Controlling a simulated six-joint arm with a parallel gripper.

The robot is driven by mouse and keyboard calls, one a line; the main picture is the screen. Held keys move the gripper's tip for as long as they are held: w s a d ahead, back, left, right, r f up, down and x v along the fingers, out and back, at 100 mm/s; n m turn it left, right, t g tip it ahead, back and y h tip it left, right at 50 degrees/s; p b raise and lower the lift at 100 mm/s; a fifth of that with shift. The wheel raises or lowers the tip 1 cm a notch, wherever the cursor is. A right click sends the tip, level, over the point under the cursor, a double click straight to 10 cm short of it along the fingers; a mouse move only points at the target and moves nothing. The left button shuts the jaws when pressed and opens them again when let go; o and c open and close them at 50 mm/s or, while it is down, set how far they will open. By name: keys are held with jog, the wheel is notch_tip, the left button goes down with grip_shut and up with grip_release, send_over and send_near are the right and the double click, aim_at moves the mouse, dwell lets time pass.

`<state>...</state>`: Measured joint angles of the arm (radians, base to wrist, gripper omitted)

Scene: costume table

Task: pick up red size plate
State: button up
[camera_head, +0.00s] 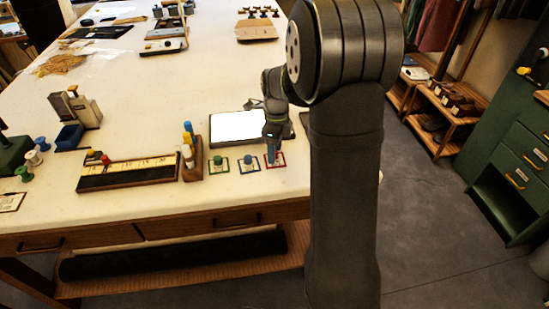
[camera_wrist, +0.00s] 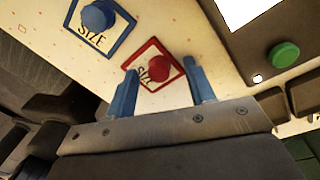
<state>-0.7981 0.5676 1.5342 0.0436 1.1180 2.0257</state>
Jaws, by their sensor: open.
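The red size plate (camera_wrist: 143,77) is a pale square with a red border, the word SIZE and a round red knob (camera_wrist: 158,68). In the wrist view it lies flat on the table just beyond my gripper (camera_wrist: 160,82). The two blue fingers are apart, one on each side of the plate's near part, with nothing held between them.
A blue-bordered size plate (camera_head: 249,169) and a green-bordered one (camera_head: 218,171) lie to the left. A dark-framed white panel (camera_head: 237,126) with a green button (camera_wrist: 284,55) lies behind. A wooden rack (camera_head: 192,166) stands further left. The table's front edge is close.

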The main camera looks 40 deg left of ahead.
jog(key=c, duration=1.1)
jog(key=shift+o, duration=0.2)
